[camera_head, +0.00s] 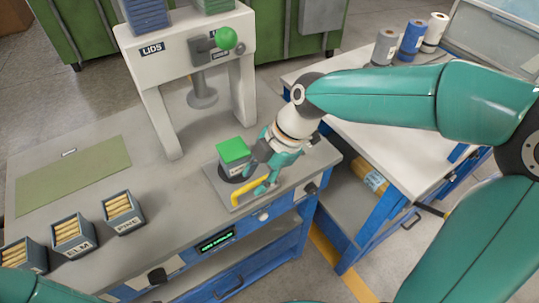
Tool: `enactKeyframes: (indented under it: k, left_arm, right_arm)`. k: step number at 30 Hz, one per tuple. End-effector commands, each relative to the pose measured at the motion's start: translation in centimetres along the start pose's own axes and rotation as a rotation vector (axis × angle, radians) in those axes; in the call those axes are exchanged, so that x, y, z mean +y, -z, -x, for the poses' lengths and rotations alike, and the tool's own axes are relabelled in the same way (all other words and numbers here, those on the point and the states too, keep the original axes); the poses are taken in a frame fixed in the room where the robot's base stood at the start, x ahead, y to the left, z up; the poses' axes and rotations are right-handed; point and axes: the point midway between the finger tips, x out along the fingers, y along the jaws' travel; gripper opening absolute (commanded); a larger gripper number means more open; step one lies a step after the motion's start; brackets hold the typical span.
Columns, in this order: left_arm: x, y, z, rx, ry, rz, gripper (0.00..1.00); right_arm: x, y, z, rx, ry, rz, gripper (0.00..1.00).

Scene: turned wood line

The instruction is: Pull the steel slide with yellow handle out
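The steel slide (215,180) is a flat grey plate on the bench top, with a yellow handle (246,191) along its front right side. A dark block with a green top (233,150) stands on the slide. My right gripper (258,180) reaches down from the right at the handle's right end. Its fingers look spread apart, with the handle near or between them; contact cannot be made out. It hides part of the slide and the handle's far end. Only part of my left arm shows at the bottom left; my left gripper is out of view.
A white press frame marked LIDS (152,49) with a green knob (226,38) stands behind the slide. Boxes of wooden pegs, including PINE (124,222) and ELM (80,245), stand at the left. A green mat (72,176) lies behind them. A second bench with spools stands right.

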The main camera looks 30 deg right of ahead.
Motion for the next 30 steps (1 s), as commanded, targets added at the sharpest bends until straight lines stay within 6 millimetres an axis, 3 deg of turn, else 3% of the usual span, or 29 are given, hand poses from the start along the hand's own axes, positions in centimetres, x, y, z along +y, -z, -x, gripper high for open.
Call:
enactKeyframes:
  k: [6,13,18,30]
  left_arm:
    - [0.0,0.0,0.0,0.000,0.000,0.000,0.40]
    - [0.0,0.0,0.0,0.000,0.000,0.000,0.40]
    - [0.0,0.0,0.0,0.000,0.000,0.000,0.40]
    - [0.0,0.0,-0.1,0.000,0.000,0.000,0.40]
  right_arm:
    - [0.1,0.0,4.5,-0.001,-0.005,0.001,0.39]
    - [0.1,0.0,8.2,0.000,0.000,0.000,0.39]
    - [0.0,0.0,9.3,0.001,0.002,0.000,0.39]
    - [-0.1,0.0,9.4,0.001,0.004,0.000,0.39]
